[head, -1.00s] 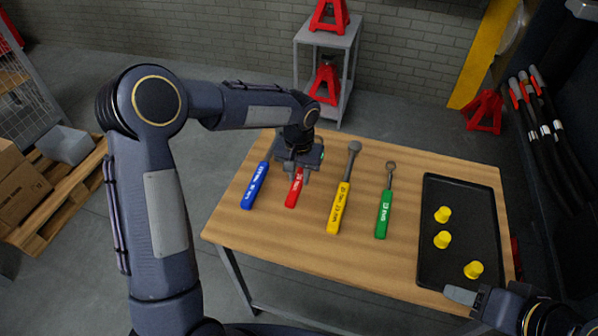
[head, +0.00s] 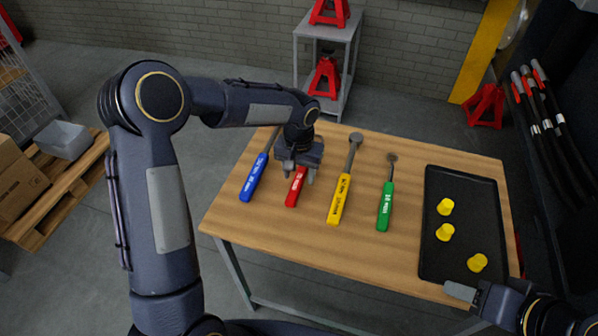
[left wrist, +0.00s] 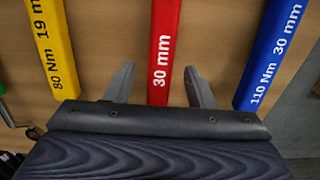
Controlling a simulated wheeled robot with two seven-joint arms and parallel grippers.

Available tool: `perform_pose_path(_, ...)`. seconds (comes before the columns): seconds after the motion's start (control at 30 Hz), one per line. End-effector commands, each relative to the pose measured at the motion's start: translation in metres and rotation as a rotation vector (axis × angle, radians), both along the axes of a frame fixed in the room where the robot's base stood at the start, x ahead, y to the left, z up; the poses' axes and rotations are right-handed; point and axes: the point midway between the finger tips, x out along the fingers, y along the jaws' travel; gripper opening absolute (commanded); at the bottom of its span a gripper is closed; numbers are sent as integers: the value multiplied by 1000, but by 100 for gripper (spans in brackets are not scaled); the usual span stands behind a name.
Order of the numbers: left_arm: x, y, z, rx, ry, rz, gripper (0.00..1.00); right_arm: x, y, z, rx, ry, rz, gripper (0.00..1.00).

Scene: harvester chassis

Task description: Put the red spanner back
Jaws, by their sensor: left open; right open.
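The red spanner (head: 296,187) lies on the wooden table between the blue and yellow tools. Its handle shows in front of my left gripper (head: 297,176); its far part is hidden under the gripper and arm. In the left wrist view the red spanner (left wrist: 162,52), marked 30 mm, runs between the two spread fingers of my left gripper (left wrist: 160,85), with a gap on each side. My left gripper is open, above the handle. My right gripper (head: 462,292) is open at the table's front right corner, near the black tray; only part of it shows.
A blue tool (head: 255,177) lies left of the red spanner; a yellow tool (head: 340,200) and a green tool (head: 385,207) lie right. The black tray (head: 478,188) holds three yellow pieces. The table (head: 300,240) is bare along its front edge.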

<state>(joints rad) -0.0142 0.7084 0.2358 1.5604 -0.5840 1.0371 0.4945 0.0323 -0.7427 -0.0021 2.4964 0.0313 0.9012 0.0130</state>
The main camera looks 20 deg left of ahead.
Motion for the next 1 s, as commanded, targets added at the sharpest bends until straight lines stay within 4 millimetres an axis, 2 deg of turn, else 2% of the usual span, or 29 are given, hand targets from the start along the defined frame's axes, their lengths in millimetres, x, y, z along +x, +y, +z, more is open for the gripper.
perform_pose_path(0.17, 0, 0, 5, 1, 0, 1, 49, 0, 0, 0, 0, 0, 0, 50)
perform_pose_path(0.6, 0, 0, 71, 0, -3, 0, 49, 0, 0, 2, 0, 0, 0, 50)
perform_pose_path(1.0, 0, 0, 78, 0, 0, 0, 49, 0, 0, 2, 0, 0, 0, 50)
